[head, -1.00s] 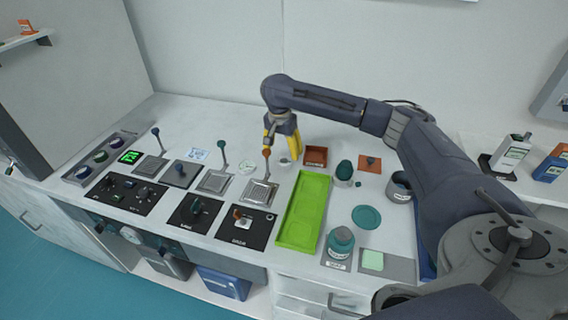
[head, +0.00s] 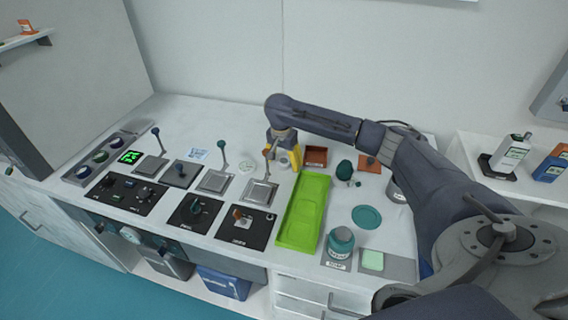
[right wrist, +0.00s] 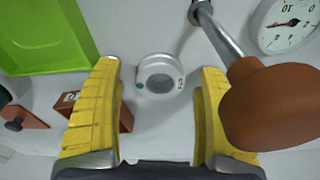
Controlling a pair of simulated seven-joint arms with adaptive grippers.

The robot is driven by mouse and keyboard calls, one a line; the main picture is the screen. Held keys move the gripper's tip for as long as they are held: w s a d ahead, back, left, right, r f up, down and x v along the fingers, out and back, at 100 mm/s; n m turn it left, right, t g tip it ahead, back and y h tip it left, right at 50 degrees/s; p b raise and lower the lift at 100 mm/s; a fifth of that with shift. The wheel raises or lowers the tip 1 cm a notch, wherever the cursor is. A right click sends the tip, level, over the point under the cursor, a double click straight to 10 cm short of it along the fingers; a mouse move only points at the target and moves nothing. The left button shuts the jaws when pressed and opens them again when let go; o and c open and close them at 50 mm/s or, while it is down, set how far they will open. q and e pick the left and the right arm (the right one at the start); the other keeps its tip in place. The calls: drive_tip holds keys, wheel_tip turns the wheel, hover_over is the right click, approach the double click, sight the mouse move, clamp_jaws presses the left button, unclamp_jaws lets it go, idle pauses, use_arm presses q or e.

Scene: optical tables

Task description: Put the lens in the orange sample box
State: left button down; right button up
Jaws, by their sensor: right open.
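The lens is a small round pale-rimmed piece (right wrist: 159,74) on the white table in the right wrist view, between and beyond my yellow fingertips. In the head view it shows small beside the yellow fingers (head: 287,169). My right gripper (right wrist: 160,85) is open and empty, with one finger on each side of the lens and not touching it. The same gripper shows in the head view (head: 285,160), pointing down at the table. The orange sample box (head: 315,156) stands just right of the gripper; part of it shows behind the left finger (right wrist: 126,118). My left gripper is not in view.
An orange-knobbed lever (head: 266,170) stands close to my right gripper; its knob (right wrist: 270,105) is large beside the right finger. A green tray (head: 303,210) lies in front of the box. A dial (right wrist: 289,24) lies at the wrist view's upper right.

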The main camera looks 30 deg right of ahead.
sight(283, 161)
drive_tip(key=c, duration=1.5)
drive_tip(key=shift+r, duration=0.15)
wheel_tip(283, 161, up, 19)
drive_tip(key=a+n, duration=0.1)
drive_tip(key=a, duration=0.1)
drive_tip(key=s+a+n, duration=0.1)
drive_tip(key=a, duration=0.1)
drive_tip(key=s+a+f+n, duration=0.1)
drive_tip(key=a+n, duration=0.1)
drive_tip(key=shift+s+a, duration=0.2)
drive_tip(key=shift+a, duration=0.2)
drive_tip(key=s+a+f+n, duration=0.4)
drive_tip(key=s+a, duration=0.2)
drive_tip(key=s, duration=0.2)
drive_tip(key=s+a+f+n+y, duration=0.1)
drive_tip(key=s+a+f+n, duration=0.2)
drive_tip(key=s+a, duration=0.3)
drive_tip(key=s+n, duration=0.1)
drive_tip(key=s, duration=0.1)
drive_tip(key=shift+s+a+f+t, duration=0.2)
drive_tip(key=shift+s+f+t, duration=0.1)
drive_tip(key=shift+s+f, duration=0.1)
